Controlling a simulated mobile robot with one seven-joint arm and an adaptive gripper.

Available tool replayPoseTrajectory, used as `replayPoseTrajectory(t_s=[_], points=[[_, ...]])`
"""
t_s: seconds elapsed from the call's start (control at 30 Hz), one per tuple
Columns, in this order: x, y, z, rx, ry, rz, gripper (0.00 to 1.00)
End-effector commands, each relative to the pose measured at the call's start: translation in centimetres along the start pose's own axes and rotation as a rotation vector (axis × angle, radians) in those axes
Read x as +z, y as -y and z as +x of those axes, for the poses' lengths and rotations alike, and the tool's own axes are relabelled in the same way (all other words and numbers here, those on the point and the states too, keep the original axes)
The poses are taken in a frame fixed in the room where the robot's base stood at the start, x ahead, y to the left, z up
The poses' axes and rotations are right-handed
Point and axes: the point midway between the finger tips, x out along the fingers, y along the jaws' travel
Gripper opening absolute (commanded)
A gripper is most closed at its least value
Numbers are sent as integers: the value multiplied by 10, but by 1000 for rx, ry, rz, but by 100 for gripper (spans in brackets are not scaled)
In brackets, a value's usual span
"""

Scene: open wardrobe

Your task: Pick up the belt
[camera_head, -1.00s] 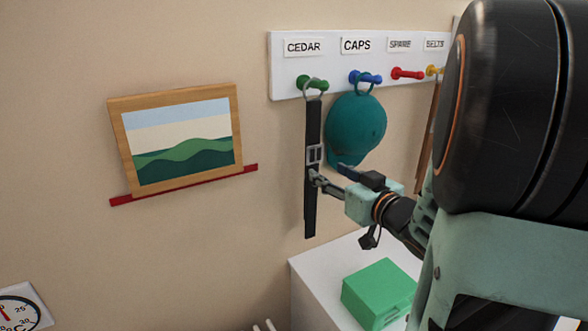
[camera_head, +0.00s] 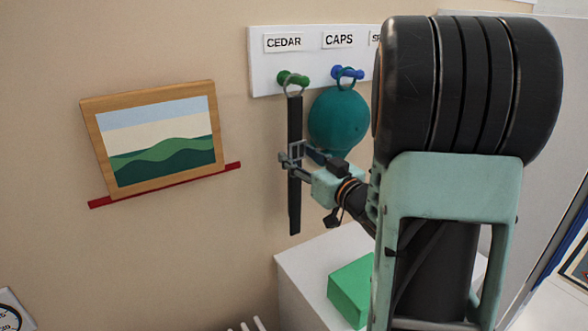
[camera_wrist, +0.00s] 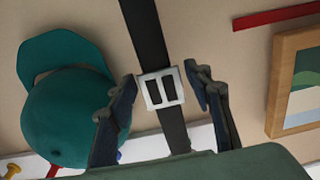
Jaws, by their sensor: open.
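The belt (camera_head: 294,212) is a black strap hanging by a ring from the green peg (camera_head: 291,79) under the CEDAR label. In the wrist view, the belt (camera_wrist: 146,35) runs down the middle with a silver square buckle (camera_wrist: 149,92). My gripper (camera_head: 297,157) is at the belt's buckle height in the head view and partly hides it. In the wrist view, my gripper (camera_wrist: 160,76) is open, one finger on each side of the buckle. Gaps show between the fingers and the belt, wider on the right.
A teal cap (camera_head: 338,117) hangs from the blue peg (camera_head: 347,73), close beside the belt and my gripper. A framed picture (camera_head: 152,139) leans on a red ledge (camera_head: 110,202) at left. A green box (camera_head: 349,291) sits on a white surface (camera_head: 303,262) below.

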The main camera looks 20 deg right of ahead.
Motion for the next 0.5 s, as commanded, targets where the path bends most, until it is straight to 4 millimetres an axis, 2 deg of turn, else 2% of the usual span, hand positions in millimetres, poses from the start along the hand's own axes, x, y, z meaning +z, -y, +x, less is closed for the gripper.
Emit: replayPoseTrajectory(t_s=[0.1, 0.2, 0.43, 0.5], points=[[-1, 1, 17, -2, 1, 0, 46], [-1, 0, 24, -1, 0, -1, 46], [0, 0, 25, 0, 0, -1, 46], [0, 0, 25, 0, 0, -1, 40]])
